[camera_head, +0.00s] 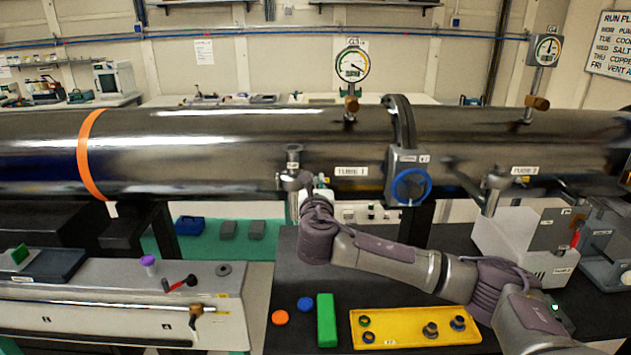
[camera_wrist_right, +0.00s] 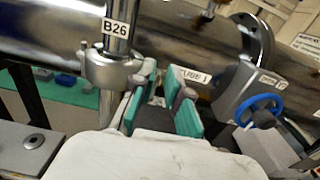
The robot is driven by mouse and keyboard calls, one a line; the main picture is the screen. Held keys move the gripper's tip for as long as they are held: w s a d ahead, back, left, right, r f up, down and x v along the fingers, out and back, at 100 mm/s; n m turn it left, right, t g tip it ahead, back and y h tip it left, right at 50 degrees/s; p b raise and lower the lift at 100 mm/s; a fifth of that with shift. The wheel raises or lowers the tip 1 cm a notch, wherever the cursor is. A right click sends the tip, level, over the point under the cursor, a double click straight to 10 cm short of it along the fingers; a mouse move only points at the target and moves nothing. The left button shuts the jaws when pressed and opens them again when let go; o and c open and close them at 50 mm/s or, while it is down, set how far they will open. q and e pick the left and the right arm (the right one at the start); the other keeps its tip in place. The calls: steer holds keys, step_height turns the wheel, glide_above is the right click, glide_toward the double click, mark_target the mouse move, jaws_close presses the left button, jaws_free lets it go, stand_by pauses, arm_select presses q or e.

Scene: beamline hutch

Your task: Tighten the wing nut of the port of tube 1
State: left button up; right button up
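Tube 1 is the long dark metal pipe (camera_head: 230,150) across the head view, labelled TUBE 1 (camera_head: 351,171). Its port (camera_head: 292,179) is a grey clamp collar on a vertical stem below the pipe. In the right wrist view the collar (camera_wrist_right: 110,72) sits under a B26 label (camera_wrist_right: 116,28). My right gripper (camera_head: 306,187) is at the right side of the port. In the right wrist view its teal-padded fingers (camera_wrist_right: 165,88) stand apart, the left one close to the collar. The wing nut cannot be made out clearly; the fingers partly hide that side. My left gripper is not in view.
A blue handwheel valve (camera_head: 410,186) is on the pipe right of the port. A second port (camera_head: 494,184) is further right. Below are a yellow tray (camera_head: 400,342) with several fittings, a green block (camera_head: 326,320) and a white cabinet (camera_head: 120,305).

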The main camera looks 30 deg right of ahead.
jaws_close()
steer(key=shift+f+m, duration=0.1)
steer(key=shift+m, duration=0.3)
steer(key=f+m+b, duration=0.1)
steer(key=m+b, duration=0.2)
steer(key=m, duration=0.5)
steer(key=f+m+b, duration=0.1)
steer(key=m+b, duration=0.2)
steer(key=m, duration=0.5)
steer(key=d+f+m+b, duration=0.1)
steer(key=m+b, duration=0.3)
steer(key=m, duration=0.3)
steer(key=shift+s+m, duration=0.3)
steer(key=shift+m, duration=0.1)
steer(key=shift+f, duration=0.1)
